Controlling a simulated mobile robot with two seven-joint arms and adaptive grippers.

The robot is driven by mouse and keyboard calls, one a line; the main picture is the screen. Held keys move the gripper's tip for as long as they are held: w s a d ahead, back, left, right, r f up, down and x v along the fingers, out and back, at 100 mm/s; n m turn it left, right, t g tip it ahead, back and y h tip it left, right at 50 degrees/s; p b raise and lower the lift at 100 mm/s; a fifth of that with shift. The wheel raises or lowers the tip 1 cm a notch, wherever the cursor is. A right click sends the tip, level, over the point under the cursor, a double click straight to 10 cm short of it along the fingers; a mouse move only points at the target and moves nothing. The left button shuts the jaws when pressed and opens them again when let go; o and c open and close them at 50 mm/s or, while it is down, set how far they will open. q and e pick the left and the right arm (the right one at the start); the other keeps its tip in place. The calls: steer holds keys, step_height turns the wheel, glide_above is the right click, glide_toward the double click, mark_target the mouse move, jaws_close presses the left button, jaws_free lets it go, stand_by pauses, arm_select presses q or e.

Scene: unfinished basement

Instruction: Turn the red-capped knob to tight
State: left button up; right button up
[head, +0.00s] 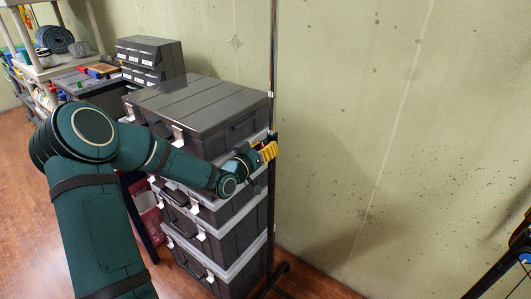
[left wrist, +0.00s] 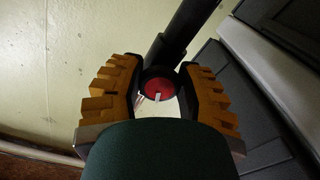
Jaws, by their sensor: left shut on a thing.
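The red-capped knob (left wrist: 159,86) shows in the left wrist view, centred between my left gripper's orange ribbed fingers. It has a round red cap with a white pointer mark that points down in that view. The knob sits on a dark upright pole (head: 273,60). In the head view my left gripper (head: 265,151) reaches the pole at mid height and is shut on the knob; the fingers and hand hide the knob there. In the left wrist view, my left gripper (left wrist: 159,95) has one finger on each side of the cap. My right gripper is not in view.
A stack of dark grey cases (head: 198,104) stands just left of the pole, close to my left forearm. A pale green wall (head: 370,130) is behind. Shelving (head: 60,68) stands at the far left. A dark frame with a blue part (head: 525,258) is at the right edge.

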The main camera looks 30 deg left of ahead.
arm_select(q)
steer(key=shift+m, duration=2)
steer(key=o, duration=1.2)
steer(key=shift+c, duration=0.2)
steer(key=s+a, duration=0.1)
steer(key=s, duration=1.1)
